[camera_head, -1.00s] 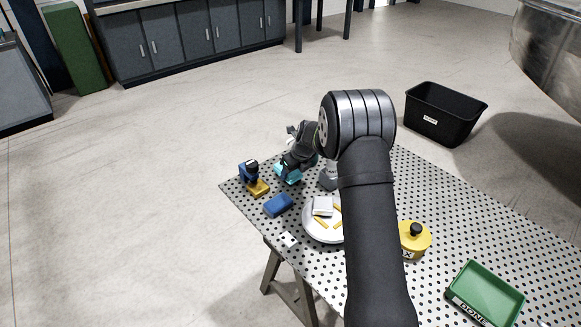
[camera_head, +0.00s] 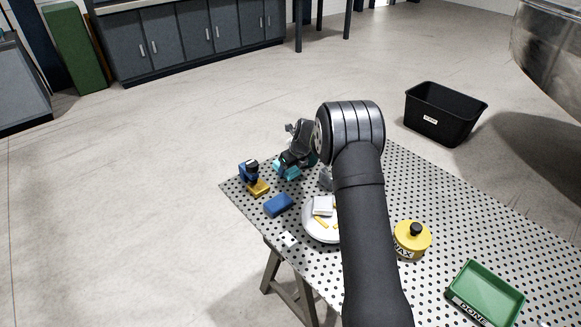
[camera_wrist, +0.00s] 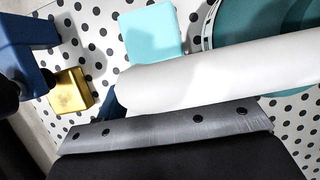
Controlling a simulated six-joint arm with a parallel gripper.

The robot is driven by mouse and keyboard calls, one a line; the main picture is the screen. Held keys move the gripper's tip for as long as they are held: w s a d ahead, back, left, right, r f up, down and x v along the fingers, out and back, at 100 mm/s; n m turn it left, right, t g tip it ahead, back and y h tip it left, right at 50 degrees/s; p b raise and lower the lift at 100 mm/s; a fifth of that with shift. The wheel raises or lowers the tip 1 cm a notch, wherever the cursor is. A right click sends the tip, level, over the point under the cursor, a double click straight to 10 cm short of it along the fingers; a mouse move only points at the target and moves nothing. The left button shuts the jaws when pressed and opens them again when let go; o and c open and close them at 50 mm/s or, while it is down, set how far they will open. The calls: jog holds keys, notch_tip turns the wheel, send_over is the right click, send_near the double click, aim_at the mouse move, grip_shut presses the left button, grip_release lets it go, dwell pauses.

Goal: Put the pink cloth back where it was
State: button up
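I see no pink cloth in either view; my arm hides part of the table. My gripper (camera_head: 292,160) is at the far left part of the perforated table (camera_head: 445,220), at a light-cyan block (camera_head: 281,172). In the wrist view, the cyan block (camera_wrist: 152,32) lies beyond a long white rounded shape (camera_wrist: 220,75) that crosses in front of the grey bar of my gripper. I cannot tell whether this white shape is held. The fingertips do not show clearly.
A blue tool (camera_head: 248,172) and yellow block (camera_head: 258,188) stand left of my gripper. Nearer are a blue block (camera_head: 278,205) and white dish (camera_head: 320,236). A yellow wax tin (camera_head: 411,243) and green "DONE" tray (camera_head: 489,283) are right; a black bin (camera_head: 440,126) stands beyond.

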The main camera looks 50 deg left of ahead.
jog(key=v, duration=1.2)
jog(key=shift+r, duration=0.1)
jog(key=x, duration=1.2)
jog(key=shift+d+r, duration=0.1)
jog(key=shift+r, duration=0.5)
jog(key=shift+f, duration=0.1)
